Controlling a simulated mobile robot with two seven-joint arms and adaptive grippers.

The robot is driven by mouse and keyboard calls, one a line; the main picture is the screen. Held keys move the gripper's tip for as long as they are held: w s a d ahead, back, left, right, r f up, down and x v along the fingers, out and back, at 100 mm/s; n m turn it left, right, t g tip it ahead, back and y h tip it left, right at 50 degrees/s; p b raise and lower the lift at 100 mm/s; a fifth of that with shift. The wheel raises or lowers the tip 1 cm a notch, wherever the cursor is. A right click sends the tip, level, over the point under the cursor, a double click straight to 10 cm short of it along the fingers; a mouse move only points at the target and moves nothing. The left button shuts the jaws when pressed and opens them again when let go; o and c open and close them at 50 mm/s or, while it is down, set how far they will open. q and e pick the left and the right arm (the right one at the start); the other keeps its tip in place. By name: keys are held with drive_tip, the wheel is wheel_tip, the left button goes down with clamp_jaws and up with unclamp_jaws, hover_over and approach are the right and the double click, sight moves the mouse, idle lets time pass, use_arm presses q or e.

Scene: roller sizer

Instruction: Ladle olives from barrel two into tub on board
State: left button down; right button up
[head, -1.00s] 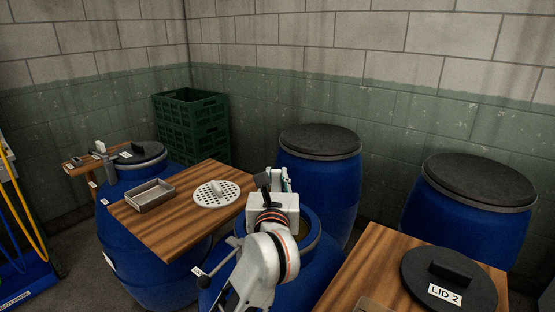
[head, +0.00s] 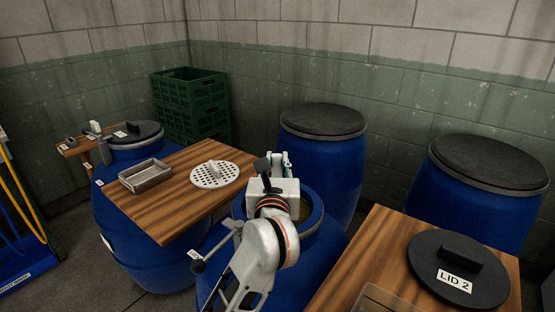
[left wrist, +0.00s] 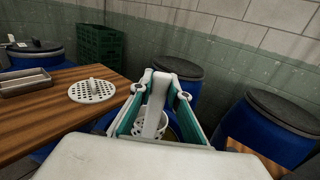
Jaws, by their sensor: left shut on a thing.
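My left gripper (head: 284,160) is over the open blue barrel (head: 322,262), whose rim shows around my wrist. In the left wrist view its fingers (left wrist: 162,92) are shut on the upright white handle of a perforated ladle (left wrist: 151,127). The ladle's cup hangs below the fingers at the barrel mouth; whether it holds olives I cannot tell. A black lid marked LID 2 (head: 459,270) lies on the right wooden board (head: 350,250). A shallow rimmed container (head: 372,297), possibly the tub, is cut off at that board's bottom edge. My right gripper is out of view.
A steel tray (head: 146,176) and a white perforated disc (head: 214,175) lie on the left board (head: 172,212). Lidded blue barrels (head: 323,150) stand behind and right (head: 470,205). Green crates (head: 190,105) are stacked in the corner. A lidded barrel (head: 135,152) stands at left.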

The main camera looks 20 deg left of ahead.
use_arm(q)
drive_tip(key=shift+f+b, duration=0.75)
drive_tip(key=shift+f, duration=0.55)
drive_tip(key=shift+f+b, duration=0.85)
drive_tip(key=shift+f, duration=0.45)
drive_tip(key=shift+f+b, duration=0.8)
drive_tip(key=shift+f, duration=0.55)
drive_tip(key=shift+f+b, duration=0.55)
drive_tip(key=shift+f, duration=0.3)
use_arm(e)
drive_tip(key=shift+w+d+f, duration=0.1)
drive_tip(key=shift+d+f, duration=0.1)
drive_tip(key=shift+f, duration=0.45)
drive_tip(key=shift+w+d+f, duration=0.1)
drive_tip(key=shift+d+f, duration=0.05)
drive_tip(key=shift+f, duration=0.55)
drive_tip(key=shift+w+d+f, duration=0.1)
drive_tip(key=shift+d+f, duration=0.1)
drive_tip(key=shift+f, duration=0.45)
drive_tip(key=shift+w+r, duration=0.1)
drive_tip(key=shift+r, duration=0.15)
